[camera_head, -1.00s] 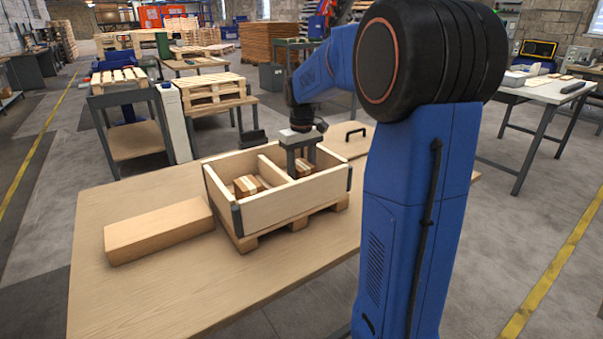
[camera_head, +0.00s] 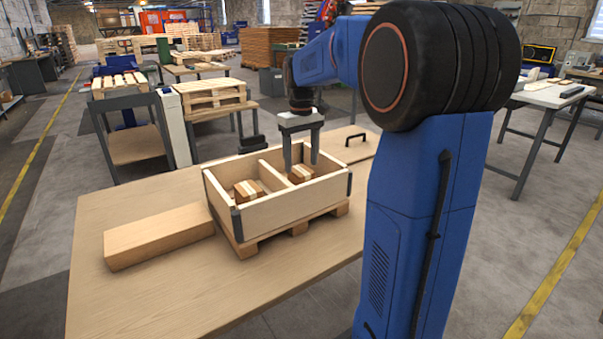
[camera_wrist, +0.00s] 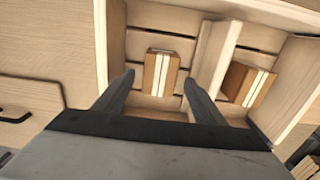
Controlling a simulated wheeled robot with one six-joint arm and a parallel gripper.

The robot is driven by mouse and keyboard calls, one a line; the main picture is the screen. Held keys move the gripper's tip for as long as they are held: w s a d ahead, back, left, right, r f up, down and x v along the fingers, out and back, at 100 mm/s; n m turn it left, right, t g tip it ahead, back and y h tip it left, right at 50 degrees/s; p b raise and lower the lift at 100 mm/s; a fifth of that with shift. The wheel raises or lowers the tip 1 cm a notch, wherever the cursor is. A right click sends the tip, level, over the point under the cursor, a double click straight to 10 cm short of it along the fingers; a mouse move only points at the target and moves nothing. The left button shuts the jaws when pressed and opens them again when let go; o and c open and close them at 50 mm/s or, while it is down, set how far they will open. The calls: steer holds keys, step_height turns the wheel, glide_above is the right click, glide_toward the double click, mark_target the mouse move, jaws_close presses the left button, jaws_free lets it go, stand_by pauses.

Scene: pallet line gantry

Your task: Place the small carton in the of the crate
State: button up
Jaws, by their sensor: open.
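The wooden crate (camera_head: 290,207) stands on a small pallet on the table, with a divider (camera_head: 271,180) making two compartments. One small striped carton (camera_head: 300,174) lies in the right compartment, below my gripper (camera_head: 300,168). Another striped carton (camera_head: 246,190) lies in the left compartment. In the wrist view, my gripper (camera_wrist: 158,84) is open and empty, its fingers apart with the first carton (camera_wrist: 161,73) beyond and between them. The second carton (camera_wrist: 245,84) shows across the divider, tilted in the picture. The crate's front wall hides part of the cartons' lower sides.
A long wooden block (camera_head: 158,236) lies on the table (camera_head: 150,300) left of the crate. A flat board with a black handle (camera_head: 356,137) lies behind the crate to the right. The table's front left is clear.

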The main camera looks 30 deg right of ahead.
mark_target(302, 170)
step_height(302, 170, up, 6)
steer(key=shift+f, duration=0.15)
stand_by(0.6)
